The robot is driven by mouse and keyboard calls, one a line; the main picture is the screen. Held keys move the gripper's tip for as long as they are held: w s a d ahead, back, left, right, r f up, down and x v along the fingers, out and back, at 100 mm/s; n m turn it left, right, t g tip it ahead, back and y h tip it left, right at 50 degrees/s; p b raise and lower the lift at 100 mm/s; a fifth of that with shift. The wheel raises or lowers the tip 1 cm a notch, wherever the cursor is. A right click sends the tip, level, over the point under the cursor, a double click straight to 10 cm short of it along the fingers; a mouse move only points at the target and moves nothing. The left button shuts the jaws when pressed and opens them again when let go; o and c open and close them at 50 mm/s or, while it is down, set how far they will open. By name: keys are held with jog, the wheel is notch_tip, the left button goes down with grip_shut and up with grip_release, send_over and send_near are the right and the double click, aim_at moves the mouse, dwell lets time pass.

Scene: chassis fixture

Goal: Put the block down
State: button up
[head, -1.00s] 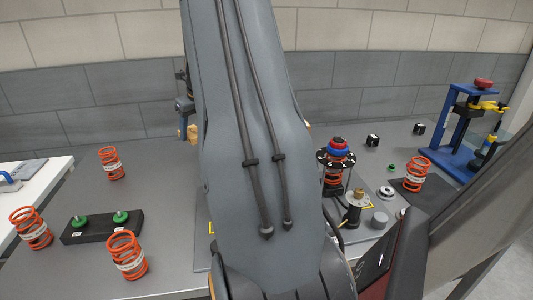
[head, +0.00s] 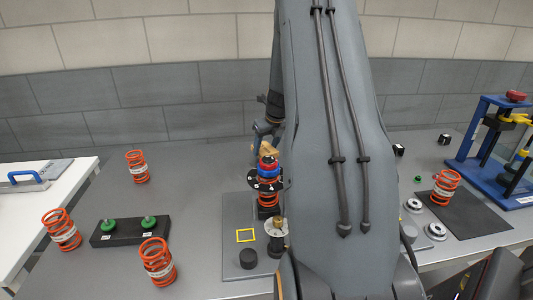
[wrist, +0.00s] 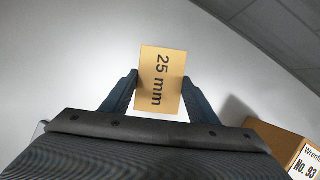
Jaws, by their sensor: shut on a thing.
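The tan block, marked "25 mm", (wrist: 162,80) is between the fingertips of my gripper (wrist: 160,92) in the wrist view. The blue fingers touch it on both sides, so my gripper is shut on it. In the head view the tan block (head: 267,147) shows left of my arm, under the wrist. It appears just above the red and blue top of a spring assembly (head: 268,171). I cannot tell whether it is over that assembly or behind it. My arm hides part of the gripper there.
Orange springs (head: 138,167) and a black holder with green knobs (head: 130,231) stand left. A blue press (head: 490,140) stands right. The wrist view shows a cardboard box (wrist: 285,145).

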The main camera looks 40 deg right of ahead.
aim_at(267, 150)
jog(key=shift+f, duration=1.45)
jog(key=shift+f, duration=0.2)
jog(key=o, duration=1.1)
jog(key=shift+c, duration=0.2)
jog(key=shift+r, duration=0.1)
